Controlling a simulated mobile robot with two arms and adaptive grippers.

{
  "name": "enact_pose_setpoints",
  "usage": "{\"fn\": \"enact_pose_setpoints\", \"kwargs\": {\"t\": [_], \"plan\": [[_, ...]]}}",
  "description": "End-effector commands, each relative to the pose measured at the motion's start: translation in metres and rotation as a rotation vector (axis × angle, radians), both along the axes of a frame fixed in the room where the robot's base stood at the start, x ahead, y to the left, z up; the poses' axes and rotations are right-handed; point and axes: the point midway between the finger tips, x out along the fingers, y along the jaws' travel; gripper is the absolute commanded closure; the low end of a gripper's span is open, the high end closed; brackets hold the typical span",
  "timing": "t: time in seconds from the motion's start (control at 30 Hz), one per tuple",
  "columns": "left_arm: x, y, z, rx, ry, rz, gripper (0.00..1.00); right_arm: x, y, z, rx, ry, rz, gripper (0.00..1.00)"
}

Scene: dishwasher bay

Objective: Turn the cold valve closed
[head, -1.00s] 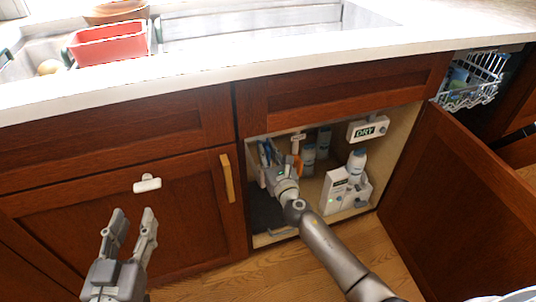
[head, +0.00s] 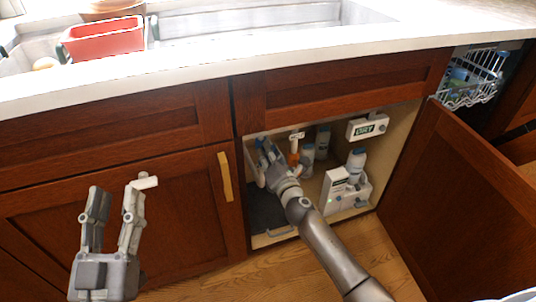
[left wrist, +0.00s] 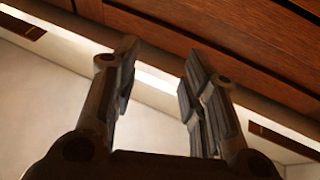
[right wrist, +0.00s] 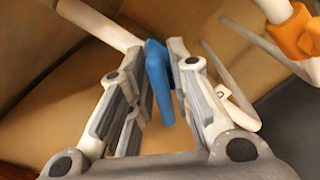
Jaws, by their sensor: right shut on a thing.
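The blue valve handle (right wrist: 158,75) is between the fingers of my right gripper (right wrist: 163,50) in the right wrist view. The fingers are shut on it, and the handle points down toward the palm. A pale pipe runs behind it to the upper left. In the head view my right gripper (head: 266,149) reaches into the open cabinet at its upper left, and mostly covers the blue handle. An orange valve handle (head: 294,158) is just right of it and also shows in the right wrist view (right wrist: 300,32). My left gripper (head: 114,190) is open and empty before the closed left door.
White bottles (head: 356,160), a white box (head: 338,188) and a sign box (head: 367,127) are right of my right arm. The open cabinet door (head: 455,200) bounds the right. A white knob (head: 146,182) is beside my left gripper. The counter edge (head: 200,73) is above.

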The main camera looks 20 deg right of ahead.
Motion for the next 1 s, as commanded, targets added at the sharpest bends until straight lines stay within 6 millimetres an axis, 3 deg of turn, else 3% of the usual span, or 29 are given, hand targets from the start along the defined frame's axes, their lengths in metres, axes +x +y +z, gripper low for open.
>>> {"fn": "enact_pose_setpoints", "kwargs": {"t": [0.4,1.0], "plan": [[-0.008,0.0,0.017,-0.028,-0.099,-0.006,0.6,-0.001,-0.002,-0.005,0.398,0.016,-0.001,1.0],[-0.004,-0.001,0.01,-0.016,-0.058,-0.005,0.6,0.0,-0.003,-0.009,0.794,0.029,-0.001,1.0]]}}
